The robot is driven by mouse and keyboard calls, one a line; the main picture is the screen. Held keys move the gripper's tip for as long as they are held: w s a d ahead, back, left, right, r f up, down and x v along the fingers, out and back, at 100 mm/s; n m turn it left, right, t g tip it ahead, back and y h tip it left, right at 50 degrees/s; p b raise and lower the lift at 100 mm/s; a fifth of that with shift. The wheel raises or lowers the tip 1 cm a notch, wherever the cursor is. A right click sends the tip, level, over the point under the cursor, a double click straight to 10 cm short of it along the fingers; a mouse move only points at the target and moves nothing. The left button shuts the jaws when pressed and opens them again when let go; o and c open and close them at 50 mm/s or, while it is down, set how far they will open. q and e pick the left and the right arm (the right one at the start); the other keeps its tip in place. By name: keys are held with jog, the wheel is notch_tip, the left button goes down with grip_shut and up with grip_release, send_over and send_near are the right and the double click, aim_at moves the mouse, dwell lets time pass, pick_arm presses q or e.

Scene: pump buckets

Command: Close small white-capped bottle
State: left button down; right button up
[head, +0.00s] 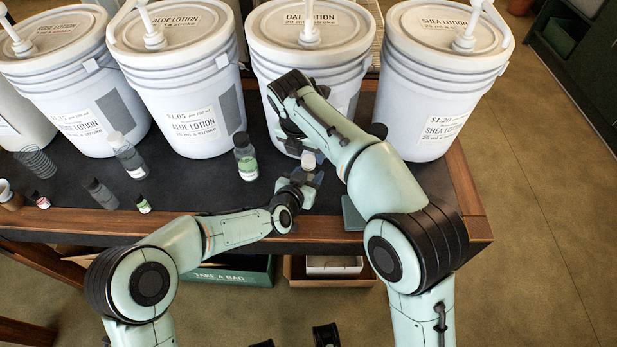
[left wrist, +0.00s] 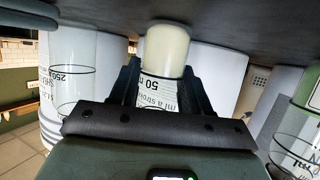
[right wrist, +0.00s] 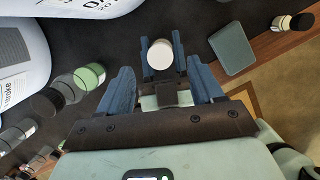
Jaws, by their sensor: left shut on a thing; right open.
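The small bottle has a cream-white cap (head: 308,160) and a clear, labelled body (left wrist: 160,91). My left gripper (head: 300,182) is shut around its body and holds it upright near the table's front edge. My right gripper (right wrist: 160,75) is open and empty. In the right wrist view the round cap (right wrist: 160,54) lies just beyond and between its fingertips, with no contact seen. In the head view my right forearm partly hides this gripper.
Several white pump buckets (head: 180,85) line the back of the dark table (head: 200,188). A green-labelled, black-capped bottle (head: 245,160) and a clear white-capped bottle (head: 127,157) stand to the left. A flat teal block (right wrist: 232,48) lies near the front edge.

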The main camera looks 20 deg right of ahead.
aim_at(308, 159)
jog(key=shift+x, duration=1.85)
grip_shut()
jog(key=m, duration=0.2)
jog(key=shift+w+m+h, duration=0.1)
jog(key=shift+m+h, duration=0.2)
jog(key=shift+m, duration=0.1)
jog(key=m, duration=0.2)
jog(key=m+g, duration=0.1)
jog(key=m, duration=0.1)
jog(key=shift+w+m+g+h, duration=0.2)
jog(key=shift+m+g+h, duration=0.1)
jog(key=shift+m, duration=0.1)
jog(key=m+g, duration=0.1)
jog(key=m, duration=0.5)
jog(key=shift+w+g, duration=0.2)
jog(key=shift+g, duration=0.2)
jog(key=shift+s+m, duration=0.1)
jog(key=shift+m, duration=1.2)
